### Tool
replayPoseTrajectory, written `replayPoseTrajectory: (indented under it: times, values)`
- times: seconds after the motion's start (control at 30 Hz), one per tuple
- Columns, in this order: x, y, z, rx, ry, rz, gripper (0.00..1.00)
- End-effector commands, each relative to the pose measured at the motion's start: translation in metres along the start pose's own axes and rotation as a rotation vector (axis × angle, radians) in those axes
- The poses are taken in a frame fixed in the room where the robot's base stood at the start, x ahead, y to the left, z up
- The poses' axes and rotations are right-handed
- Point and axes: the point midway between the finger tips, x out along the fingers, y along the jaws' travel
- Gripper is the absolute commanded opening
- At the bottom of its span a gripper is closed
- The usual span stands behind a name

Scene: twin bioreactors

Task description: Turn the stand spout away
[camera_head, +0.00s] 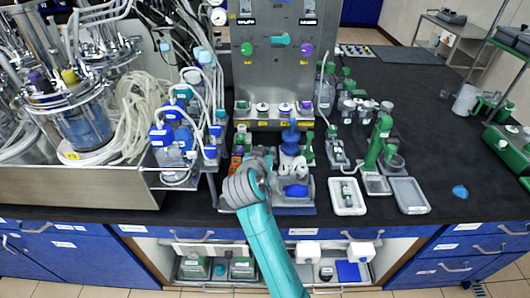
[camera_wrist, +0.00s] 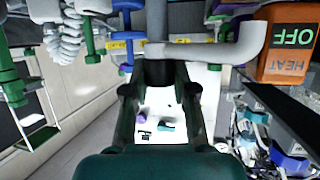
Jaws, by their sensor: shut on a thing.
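In the wrist view a grey bent spout (camera_wrist: 238,52) runs across the upper middle, with its end turned up at the right. My gripper (camera_wrist: 160,78) is shut on this spout, its dark fingers on either side below it. In the head view my gripper (camera_head: 264,164) is at the tray of small fittings in front of the steel panel. My grey wrist and teal arm hide part of that area, and I cannot make out the spout there. A stand with a blue top (camera_head: 290,138) is just right of my gripper.
An orange block marked HEAT OFF (camera_wrist: 288,42) is close on the right in the wrist view. Blue-capped bottles (camera_head: 165,135) crowd the left. A green stand (camera_head: 378,145) and white trays (camera_head: 348,197) are to the right.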

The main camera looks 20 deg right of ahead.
Motion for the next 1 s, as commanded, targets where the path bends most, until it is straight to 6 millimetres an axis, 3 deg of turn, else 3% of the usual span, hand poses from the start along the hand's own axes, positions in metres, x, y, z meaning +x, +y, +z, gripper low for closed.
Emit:
replayPoseTrajectory:
  times: [0.7,0.73,0.8,1.0]
  values:
    - [0.0007,0.0002,0.0019,0.026,-0.004,0.067,0.0]
    - [0.0007,0.0002,0.0019,0.026,-0.005,0.067,0.34]
    - [0.0007,0.0002,0.0018,0.026,-0.004,0.067,0.51]
    - [0.0005,0.0002,0.001,0.026,-0.003,0.066,0.53]
